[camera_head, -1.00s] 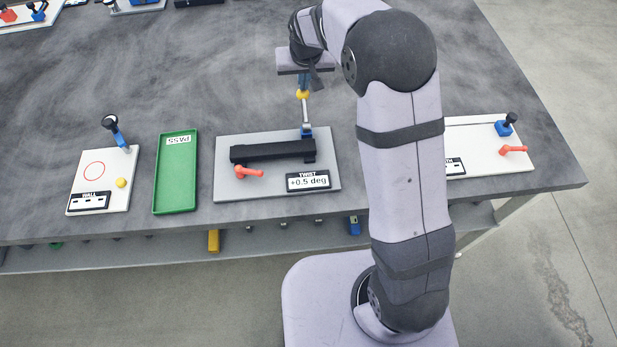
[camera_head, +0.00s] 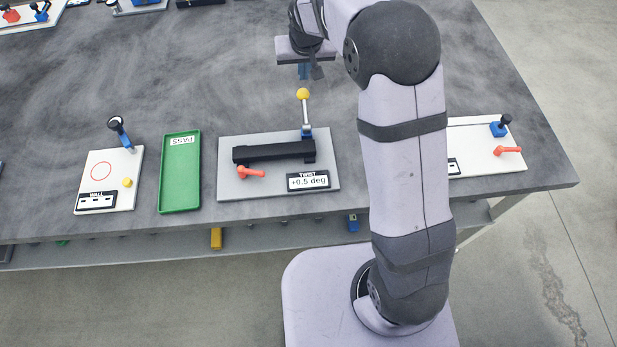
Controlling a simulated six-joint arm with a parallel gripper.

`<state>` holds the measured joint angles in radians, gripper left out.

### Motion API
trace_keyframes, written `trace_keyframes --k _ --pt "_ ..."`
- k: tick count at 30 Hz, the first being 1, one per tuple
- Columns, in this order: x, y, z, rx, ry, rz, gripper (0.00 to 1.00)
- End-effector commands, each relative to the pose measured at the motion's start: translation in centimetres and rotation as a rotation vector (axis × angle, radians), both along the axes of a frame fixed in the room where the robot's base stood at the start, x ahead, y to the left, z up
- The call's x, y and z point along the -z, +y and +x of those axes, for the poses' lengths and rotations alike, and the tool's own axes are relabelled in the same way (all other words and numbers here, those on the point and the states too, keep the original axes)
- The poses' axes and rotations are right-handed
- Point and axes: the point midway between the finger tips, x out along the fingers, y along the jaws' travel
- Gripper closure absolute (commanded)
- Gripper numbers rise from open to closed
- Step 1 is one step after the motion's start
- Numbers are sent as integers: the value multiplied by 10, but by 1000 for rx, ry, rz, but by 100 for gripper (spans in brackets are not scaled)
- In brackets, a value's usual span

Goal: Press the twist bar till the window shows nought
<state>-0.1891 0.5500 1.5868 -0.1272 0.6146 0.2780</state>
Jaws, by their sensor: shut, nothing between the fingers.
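The twist bar (camera_head: 307,112) is a metal rod with a yellow ball (camera_head: 303,94) on top, rising from a blue base at the right end of a black block (camera_head: 273,152). The block sits on a grey plate (camera_head: 237,186). The window (camera_head: 308,182), labelled TWIST, reads "+0.5 deg". A red handle (camera_head: 249,173) lies at the front left of the block. My gripper (camera_head: 304,76) is shut and empty, above and apart from the yellow ball. Its fingers are small and partly hidden in this view.
A green PASS tray (camera_head: 163,180) and a white WALL plate (camera_head: 128,192) lie to the left. Another white plate (camera_head: 480,158) with a red handle lies to the right, partly behind my arm. The table behind the twist fixture is clear.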

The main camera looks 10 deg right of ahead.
Motion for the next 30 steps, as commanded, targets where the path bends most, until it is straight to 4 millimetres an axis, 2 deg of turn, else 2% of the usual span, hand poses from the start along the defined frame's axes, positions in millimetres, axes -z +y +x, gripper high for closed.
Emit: trace_keyframes --k 12,30 --pt "-19 0 0 0 0 0 100" --pt "-19 0 0 -19 1 -8 100"
